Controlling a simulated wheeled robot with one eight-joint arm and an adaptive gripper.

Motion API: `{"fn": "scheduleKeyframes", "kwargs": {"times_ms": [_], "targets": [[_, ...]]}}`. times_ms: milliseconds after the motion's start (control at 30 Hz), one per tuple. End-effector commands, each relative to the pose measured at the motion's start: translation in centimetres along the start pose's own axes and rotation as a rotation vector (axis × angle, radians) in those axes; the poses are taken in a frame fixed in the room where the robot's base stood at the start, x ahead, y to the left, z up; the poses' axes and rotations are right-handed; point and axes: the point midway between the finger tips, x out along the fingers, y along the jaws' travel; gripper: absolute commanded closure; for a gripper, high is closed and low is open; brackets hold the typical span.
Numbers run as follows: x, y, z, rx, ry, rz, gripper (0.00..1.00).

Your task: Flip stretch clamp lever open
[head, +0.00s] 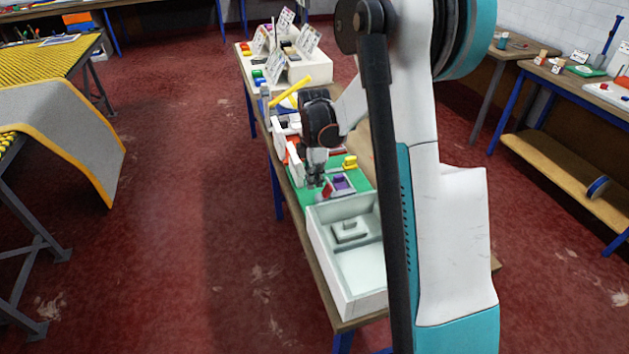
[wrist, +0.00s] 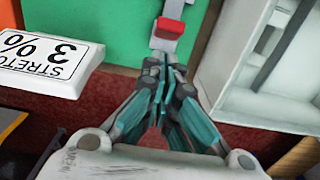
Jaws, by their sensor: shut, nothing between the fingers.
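The clamp lever shows as a red grip (wrist: 168,28) on a grey metal arm (wrist: 173,8) in the wrist view. It also shows as a small red piece (head: 327,189) on the green board in the head view. My gripper (wrist: 165,75) is shut and empty, its fingertips close to the red grip's near end. I cannot tell whether they touch it. In the head view my gripper (head: 318,182) points down over the green board beside the red piece. The clamp's body is mostly out of the wrist view.
A white open tray (head: 326,258) stands at the bench's near end, close on the right in the wrist view. A white sign reading "STRETCH 3%" (wrist: 45,60) is at left. The green board (wrist: 85,25) also carries purple (head: 341,182) and yellow (head: 350,162) pieces.

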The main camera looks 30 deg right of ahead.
Motion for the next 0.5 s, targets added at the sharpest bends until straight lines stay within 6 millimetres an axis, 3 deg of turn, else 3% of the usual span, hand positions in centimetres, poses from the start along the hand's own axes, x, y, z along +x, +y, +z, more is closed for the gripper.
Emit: {"fn": "scheduleKeyframes", "kwargs": {"times_ms": [267, 500], "targets": [[-0.3, 0.1, -0.7, 0.0, 0.0, 0.0, 1.0], [-2.6, 0.3, -4.0, 0.004, 0.0, 0.0, 1.0]]}}
